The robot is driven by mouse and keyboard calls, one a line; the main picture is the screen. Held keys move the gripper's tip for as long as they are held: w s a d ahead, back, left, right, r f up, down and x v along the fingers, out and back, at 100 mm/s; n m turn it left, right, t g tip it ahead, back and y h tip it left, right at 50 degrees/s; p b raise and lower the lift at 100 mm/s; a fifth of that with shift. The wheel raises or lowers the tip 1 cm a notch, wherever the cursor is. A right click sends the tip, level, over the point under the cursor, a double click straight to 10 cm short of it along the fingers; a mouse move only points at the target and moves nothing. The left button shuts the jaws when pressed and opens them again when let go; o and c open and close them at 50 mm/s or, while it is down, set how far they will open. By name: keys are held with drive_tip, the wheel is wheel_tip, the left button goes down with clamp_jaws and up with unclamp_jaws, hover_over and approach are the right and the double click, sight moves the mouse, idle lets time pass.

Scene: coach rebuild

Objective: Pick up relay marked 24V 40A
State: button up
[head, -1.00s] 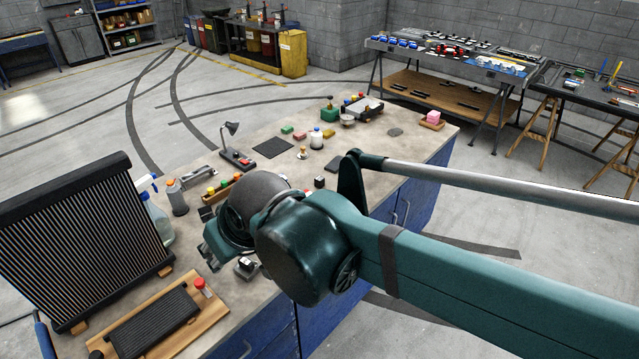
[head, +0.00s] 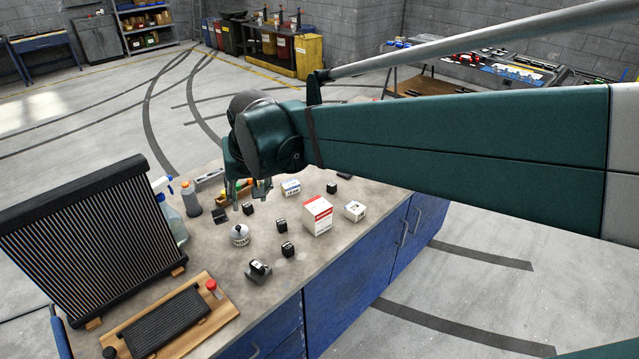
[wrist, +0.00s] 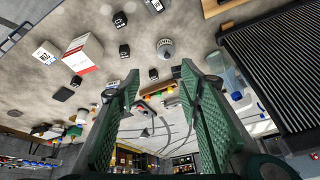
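Several small black cube-shaped relays stand apart on the bench. In the head view one is at the middle (head: 281,225), one nearer the front (head: 288,249), one by the boxes (head: 332,188) and one near my gripper (head: 248,208). A larger black-and-silver piece (head: 258,270) lies near the front edge. Markings are too small to read, so I cannot tell which relay is 24V 40A. My gripper (head: 249,190) is above the far side of the bench. The wrist view shows its green fingers (wrist: 160,76) wide apart and empty, with relays (wrist: 124,51) beyond.
A round silver part (head: 240,235) stands among the relays. A red-and-white box (head: 318,215) and white boxes (head: 355,211) (head: 291,187) stand right of it. A tall finned radiator (head: 95,240) and a spray bottle (head: 168,210) are at left. A wooden board (head: 215,318) lies in front.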

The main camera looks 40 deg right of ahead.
drive_tip(key=w+d+f+m+g+p, duration=0.1)
drive_tip(key=w+d+f+m, duration=0.1)
drive_tip(key=w+d, duration=0.35)
drive_tip(key=w+d+f+m+g, duration=0.1)
drive_tip(key=w+d+f+m, duration=0.1)
drive_tip(key=d, duration=0.6)
drive_tip(key=w+d+f+m+p, duration=0.1)
drive_tip(key=w+d+f+m, duration=0.1)
drive_tip(key=w+d, duration=0.35)
drive_tip(key=d+f+m+g, duration=0.1)
drive_tip(key=d+f+m, duration=0.1)
drive_tip(key=d+f, duration=0.3)
drive_tip(key=d+f+m+p, duration=0.1)
drive_tip(key=d+f, duration=0.4)
drive_tip(key=d, duration=0.6)
drive_tip(key=d+f+m+g+y, duration=0.1)
drive_tip(key=d+f+m, duration=0.1)
drive_tip(key=d+f, duration=0.3)
drive_tip(key=shift+s+d+f+m+g+p, duration=0.1)
drive_tip(key=shift+s+d+m+g+p, duration=0.1)
drive_tip(key=shift+d, duration=0.6)
drive_tip(key=shift+s+d+f+m+g+p, duration=0.1)
drive_tip(key=shift+d+m, duration=0.1)
drive_tip(key=shift+d, duration=0.55)
drive_tip(key=shift+f, duration=1.25)
drive_tip(key=shift+f, duration=0.1)
